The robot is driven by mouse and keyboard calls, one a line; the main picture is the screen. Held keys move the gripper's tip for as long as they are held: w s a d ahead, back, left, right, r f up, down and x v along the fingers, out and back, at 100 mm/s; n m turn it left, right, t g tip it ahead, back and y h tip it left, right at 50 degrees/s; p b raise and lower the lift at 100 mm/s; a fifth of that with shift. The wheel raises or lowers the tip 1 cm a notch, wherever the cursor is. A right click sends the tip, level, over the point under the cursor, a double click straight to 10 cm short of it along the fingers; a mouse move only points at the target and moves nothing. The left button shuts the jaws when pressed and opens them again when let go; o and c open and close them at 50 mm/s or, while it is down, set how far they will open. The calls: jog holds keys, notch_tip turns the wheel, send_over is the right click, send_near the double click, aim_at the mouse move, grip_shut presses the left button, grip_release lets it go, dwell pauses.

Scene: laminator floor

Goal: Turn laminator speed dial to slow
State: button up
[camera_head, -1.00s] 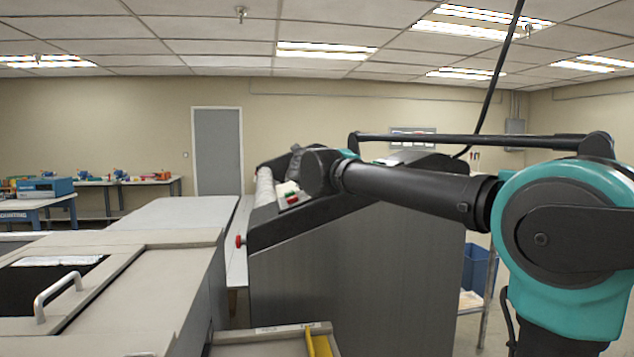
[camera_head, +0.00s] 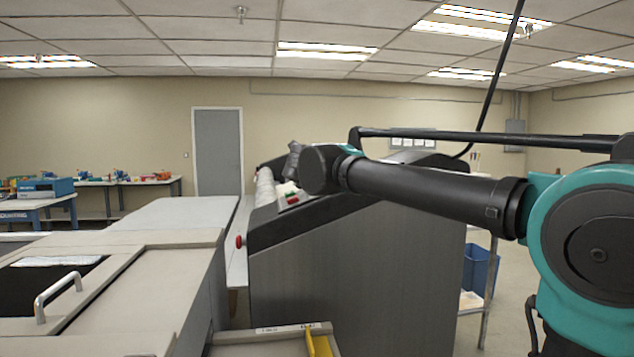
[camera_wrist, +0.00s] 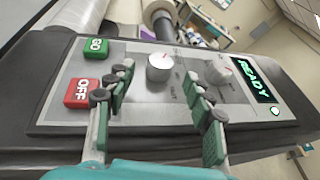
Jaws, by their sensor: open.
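The laminator (camera_head: 345,260) is a large grey and black machine in the middle of the head view. In the wrist view its control panel (camera_wrist: 135,115) bears two silver dials. The nearer dial (camera_wrist: 160,67) has a red mark on top, with small lettering beside it that seems to read FAST. My gripper (camera_wrist: 157,82) is open over the panel, one finger on each side of the nearer dial's front. I see no clear contact with it.
A green GO button (camera_wrist: 96,48) and a red OFF button (camera_wrist: 82,92) lie left of the fingers. A READY display (camera_wrist: 252,80) is at the right. In the head view a grey cabinet (camera_head: 120,320) stands left of the laminator, and a blue bin (camera_head: 480,268) right.

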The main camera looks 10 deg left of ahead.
jog(key=v, duration=0.8)
jog(key=shift+s, duration=0.1)
